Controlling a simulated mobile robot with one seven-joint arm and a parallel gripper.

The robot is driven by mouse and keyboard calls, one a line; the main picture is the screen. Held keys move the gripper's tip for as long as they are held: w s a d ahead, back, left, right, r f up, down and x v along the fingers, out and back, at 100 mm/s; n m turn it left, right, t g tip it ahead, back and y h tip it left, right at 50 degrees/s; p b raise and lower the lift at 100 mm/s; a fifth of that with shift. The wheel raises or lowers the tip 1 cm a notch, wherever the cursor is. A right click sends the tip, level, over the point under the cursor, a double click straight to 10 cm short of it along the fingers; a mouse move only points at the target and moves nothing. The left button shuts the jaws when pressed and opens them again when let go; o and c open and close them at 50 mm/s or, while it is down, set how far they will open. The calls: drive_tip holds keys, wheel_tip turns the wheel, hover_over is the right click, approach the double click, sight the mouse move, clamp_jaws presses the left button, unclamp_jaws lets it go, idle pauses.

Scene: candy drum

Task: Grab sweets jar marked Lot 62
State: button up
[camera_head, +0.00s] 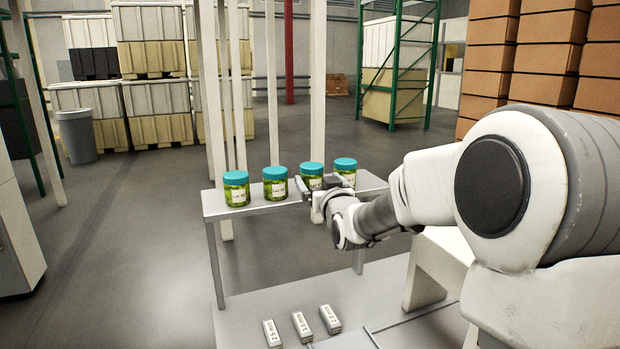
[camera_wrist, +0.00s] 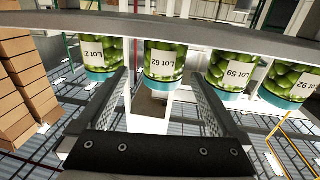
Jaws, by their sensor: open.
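Four-sided viewing aside, a row of green sweets jars with teal lids stands upright on a narrow grey shelf table (camera_head: 262,208). The jar whose label reads Lot 62 is second from the left in the upside-down wrist view (camera_wrist: 163,60) and third from the left in the head view (camera_head: 312,171). My gripper (camera_head: 320,188) is open and empty in front of this jar, partly covering it in the head view. In the wrist view its fingers (camera_wrist: 160,82) point at the jar, which appears centred between them, just beyond the tips; contact cannot be told.
The Lot 21 jar (camera_wrist: 95,55) and Lot 59 jar (camera_wrist: 228,72) flank it. An end jar (camera_head: 236,188), apparently Lot 92, stands farthest left in the head view. Small labelled blocks (camera_head: 301,326) lie on a lower grey surface. White posts (camera_head: 212,100) rise behind the table.

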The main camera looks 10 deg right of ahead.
sight(315, 176)
drive_tip(key=w, duration=0.3)
drive_tip(key=w+a+p, duration=0.1)
drive_tip(key=w, duration=0.1)
drive_tip(key=shift+r, duration=0.2)
drive_tip(key=c, duration=1.4)
